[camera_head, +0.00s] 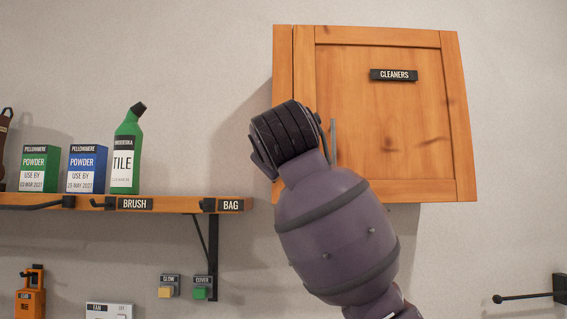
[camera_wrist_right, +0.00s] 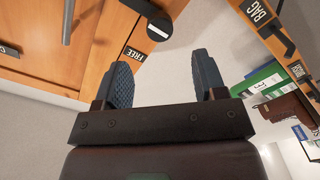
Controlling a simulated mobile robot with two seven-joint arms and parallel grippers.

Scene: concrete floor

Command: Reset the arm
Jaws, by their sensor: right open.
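My right arm rises from the bottom of the head view, and its dark wrist overlaps the lower left of the wooden cabinet. The fingers cannot be made out there. In the right wrist view, my right gripper (camera_wrist_right: 163,76) is open, its two blue fingertips wide apart with nothing between them. The cabinet (camera_head: 385,190) hangs on the wall with its door shut, and a grey bar handle (camera_head: 333,142) shows just right of the wrist. In the wrist view, the handle (camera_wrist_right: 68,22) is up and left of the fingers, apart from them. My left gripper is not in view.
A wooden shelf (camera_head: 175,204) on the left holds a green powder box (camera_head: 40,168), a blue powder box (camera_head: 87,168) and a green tile bottle (camera_head: 126,150). Yellow (camera_head: 165,292) and green (camera_head: 200,293) buttons sit below. A dark hook (camera_head: 530,296) juts out at lower right.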

